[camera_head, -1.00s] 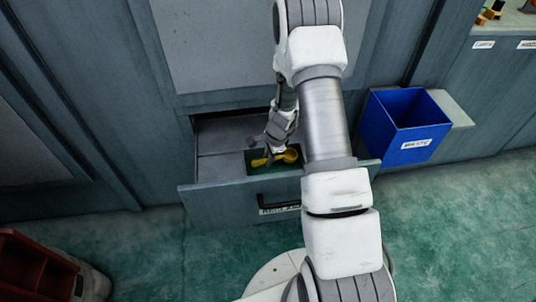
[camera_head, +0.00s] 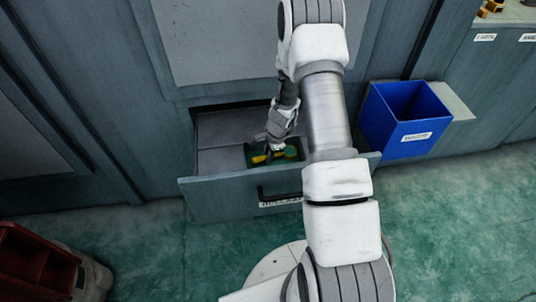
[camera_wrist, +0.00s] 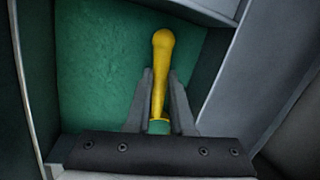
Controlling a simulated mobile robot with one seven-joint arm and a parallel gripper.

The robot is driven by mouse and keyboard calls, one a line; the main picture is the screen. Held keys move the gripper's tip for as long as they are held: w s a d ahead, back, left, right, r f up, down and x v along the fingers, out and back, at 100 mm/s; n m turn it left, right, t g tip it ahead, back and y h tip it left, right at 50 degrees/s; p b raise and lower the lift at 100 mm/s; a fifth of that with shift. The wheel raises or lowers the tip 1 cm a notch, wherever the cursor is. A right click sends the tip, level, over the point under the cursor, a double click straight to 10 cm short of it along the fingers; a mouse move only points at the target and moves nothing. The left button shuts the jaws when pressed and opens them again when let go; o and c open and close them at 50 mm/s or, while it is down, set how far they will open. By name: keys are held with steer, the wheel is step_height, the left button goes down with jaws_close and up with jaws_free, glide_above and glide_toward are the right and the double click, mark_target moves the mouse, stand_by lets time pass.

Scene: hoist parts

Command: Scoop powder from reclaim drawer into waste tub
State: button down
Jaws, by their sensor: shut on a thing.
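The reclaim drawer (camera_head: 225,197) is pulled open from the cabinet. Green powder (camera_wrist: 95,75) lies in one of its compartments. My gripper (camera_wrist: 160,95) is shut on the yellow handle of the scoop (camera_wrist: 163,50), low over or in that compartment. In the head view the scoop (camera_head: 259,158) shows beneath my gripper (camera_head: 272,147); its bowl end looks greenish, and I cannot tell if it holds powder or is sunk in it. The bowl is hidden in the wrist view. The blue waste tub (camera_head: 407,154) stands right of the drawer, and its inside looks empty.
The tub sits against a grey ledge (camera_head: 455,103) on the cabinet front. My arm crosses above the drawer's right part. A red bin (camera_head: 35,262) is on the lower left. The green floor in front is clear on the right.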

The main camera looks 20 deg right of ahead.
steer(key=shift+r, duration=0.1)
stand_by(0.4)
steer(key=w+a+p+v, duration=0.1)
steer(key=w+p+v, duration=0.1)
steer(key=p+v, duration=0.6)
steer(key=shift+v, duration=1.15)
